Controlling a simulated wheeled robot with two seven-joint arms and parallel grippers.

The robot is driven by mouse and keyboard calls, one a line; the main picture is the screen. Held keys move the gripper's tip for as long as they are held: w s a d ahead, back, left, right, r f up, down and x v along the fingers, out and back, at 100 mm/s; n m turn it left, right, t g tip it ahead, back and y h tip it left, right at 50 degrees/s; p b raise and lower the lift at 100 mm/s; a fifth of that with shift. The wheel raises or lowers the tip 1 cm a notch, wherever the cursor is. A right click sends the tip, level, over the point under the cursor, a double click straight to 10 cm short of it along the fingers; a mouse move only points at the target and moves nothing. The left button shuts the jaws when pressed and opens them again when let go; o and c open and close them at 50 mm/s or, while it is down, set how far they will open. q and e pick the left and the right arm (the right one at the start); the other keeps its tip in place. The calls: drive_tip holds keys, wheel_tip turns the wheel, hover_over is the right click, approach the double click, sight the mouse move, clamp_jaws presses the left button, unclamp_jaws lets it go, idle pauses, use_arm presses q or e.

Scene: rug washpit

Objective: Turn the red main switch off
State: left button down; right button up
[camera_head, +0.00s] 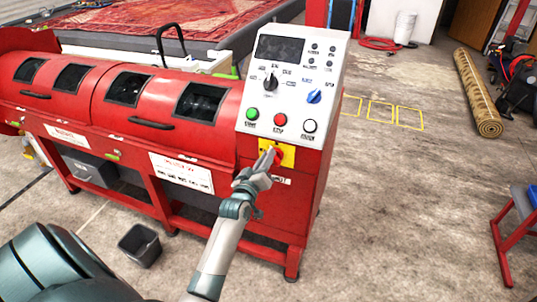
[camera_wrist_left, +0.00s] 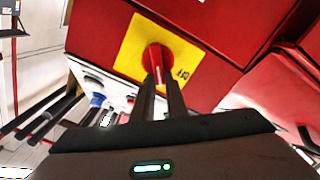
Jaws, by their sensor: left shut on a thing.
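The red main switch (camera_wrist_left: 158,60) sits on a yellow plate (camera_wrist_left: 138,45) on the red front of the machine. In the head view, the yellow plate (camera_head: 289,156) is below the white control panel (camera_head: 294,75), and the switch (camera_head: 279,155) is partly covered by my gripper. My left gripper (camera_head: 270,163) reaches up to the switch from below. In the left wrist view, its two fingers (camera_wrist_left: 163,85) are close together with the switch's red handle between them. My right gripper is not in view.
The red machine (camera_head: 140,128) with a black handle fills the left. A dark bin (camera_head: 140,246) stands on the floor before it. A rolled rug (camera_head: 477,92) and a red-framed stool (camera_head: 510,225) are at the right. The floor between is open.

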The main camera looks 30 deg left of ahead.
use_arm(q)
drive_tip(key=shift+s+a+f+n+p, duration=0.15)
drive_tip(key=shift+f+n+p, duration=0.15)
drive_tip(key=shift+n, duration=1.45)
drive_tip(key=shift+w+a+f+n+p, duration=0.1)
drive_tip(key=shift+a+f+n+p, duration=0.2)
drive_tip(key=shift+n, duration=1.5)
drive_tip(key=shift+s+a+f+n+p, duration=0.1)
drive_tip(key=shift+f+n+p, duration=0.2)
drive_tip(key=shift+n, duration=1.45)
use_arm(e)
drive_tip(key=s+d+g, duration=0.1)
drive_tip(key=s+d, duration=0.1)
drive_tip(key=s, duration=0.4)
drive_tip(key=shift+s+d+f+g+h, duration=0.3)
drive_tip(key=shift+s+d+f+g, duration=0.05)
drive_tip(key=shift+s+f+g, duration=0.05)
use_arm(q)
drive_tip(key=shift+f, duration=0.1)
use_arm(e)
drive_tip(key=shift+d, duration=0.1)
use_arm(q)
drive_tip(key=c, duration=1.8)
unclamp_jaws()
drive_tip(key=shift+o, duration=0.2)
drive_tip(key=shift+s+d, duration=0.1)
